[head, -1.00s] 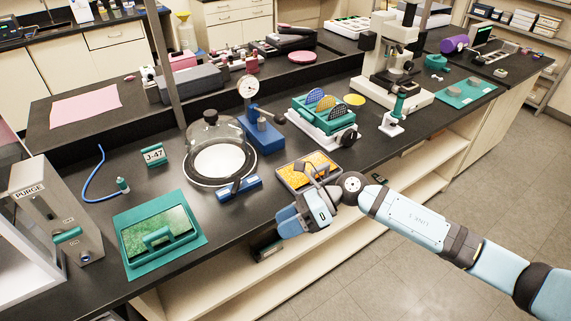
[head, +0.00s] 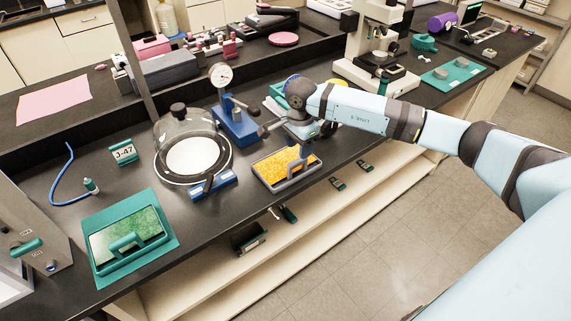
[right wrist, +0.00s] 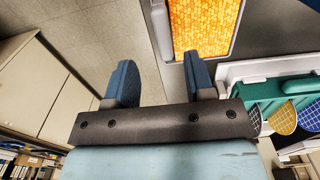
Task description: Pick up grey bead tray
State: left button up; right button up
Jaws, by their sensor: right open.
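The grey bead tray (head: 300,177) holds orange-yellow beads and has an upright grey handle. It sits near the front edge of the black bench in the head view. In the right wrist view the tray (right wrist: 237,35) shows at the top, cut off by the frame. In the right wrist view my right gripper (right wrist: 160,78) is open and empty, with the right finger closest to the tray. My left gripper is not in view.
A glass bell jar (head: 190,140) and a blue dial gauge stand (head: 235,128) are left of the tray. A green tray (head: 130,240) lies further left. A teal rack with coloured discs (right wrist: 285,100) is close to my right gripper. A microscope (head: 380,50) stands behind.

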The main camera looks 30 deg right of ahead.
aim_at(298, 160)
notch_tip(298, 160, down, 4)
jog(key=shift+r, duration=0.2)
jog(key=f+p, duration=0.1)
jog(key=f, duration=0.1)
jog(key=f+p, duration=0.1)
jog(key=f, duration=0.1)
jog(key=shift+w+f, duration=0.2)
jog(key=shift+f, duration=0.55)
jog(key=shift+c, duration=0.5)
grip_shut()
